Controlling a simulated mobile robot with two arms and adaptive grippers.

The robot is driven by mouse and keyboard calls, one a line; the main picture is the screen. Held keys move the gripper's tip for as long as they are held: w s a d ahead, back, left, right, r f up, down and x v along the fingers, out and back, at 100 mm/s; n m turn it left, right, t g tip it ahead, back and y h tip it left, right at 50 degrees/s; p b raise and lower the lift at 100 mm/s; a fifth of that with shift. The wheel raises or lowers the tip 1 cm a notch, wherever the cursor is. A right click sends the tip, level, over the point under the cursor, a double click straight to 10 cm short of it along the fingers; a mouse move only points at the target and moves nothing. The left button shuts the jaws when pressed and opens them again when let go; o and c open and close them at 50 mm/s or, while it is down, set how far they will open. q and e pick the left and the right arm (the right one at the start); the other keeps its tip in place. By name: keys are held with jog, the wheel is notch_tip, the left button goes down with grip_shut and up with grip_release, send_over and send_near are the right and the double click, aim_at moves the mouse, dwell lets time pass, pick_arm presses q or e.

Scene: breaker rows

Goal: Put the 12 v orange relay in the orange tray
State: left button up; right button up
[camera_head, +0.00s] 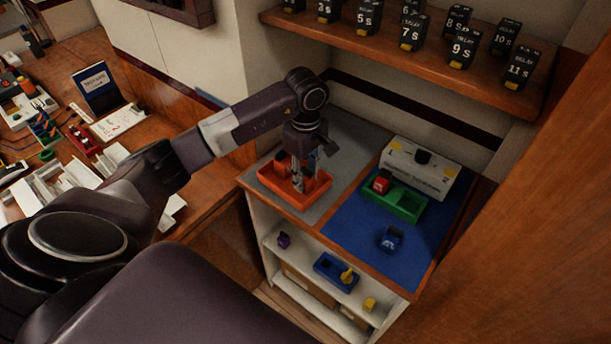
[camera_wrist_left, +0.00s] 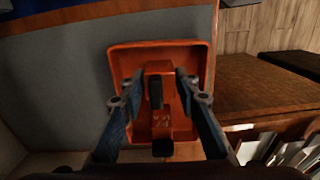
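The orange tray (camera_head: 303,203) sits on the grey mat on top of the small cabinet. My left gripper (camera_head: 297,186) points down into it. The left wrist view shows the tray (camera_wrist_left: 126,62) below the gripper (camera_wrist_left: 160,80). An orange relay with a black part (camera_wrist_left: 157,67) is inside the tray's outline, between the two fingers. The fingers stand apart, with a narrow gap seeming to show on each side of the relay. A second dark piece (camera_wrist_left: 162,148) shows near the tray's close edge; I cannot tell what it is. My right gripper is not in view.
Right of the tray, a green tray (camera_head: 408,208) holds a red relay (camera_head: 382,182) on the blue mat. A blue relay (camera_head: 391,239) stands in front, a white box (camera_head: 420,170) behind. A shelf (camera_head: 400,50) of black numbered relays hangs above.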

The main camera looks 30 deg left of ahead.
aim_at(305, 170)
pick_arm(q)
jog(key=shift+o, duration=1.2)
jog(key=shift+r, duration=0.15)
jog(key=shift+r, duration=0.25)
notch_tip(305, 170, up, 11)
jog(key=b, duration=0.2)
jog(key=shift+f+b, duration=0.2)
jog(key=shift+b, duration=0.1)
jog(key=shift+r, duration=0.5)
jog(key=shift+f, duration=0.1)
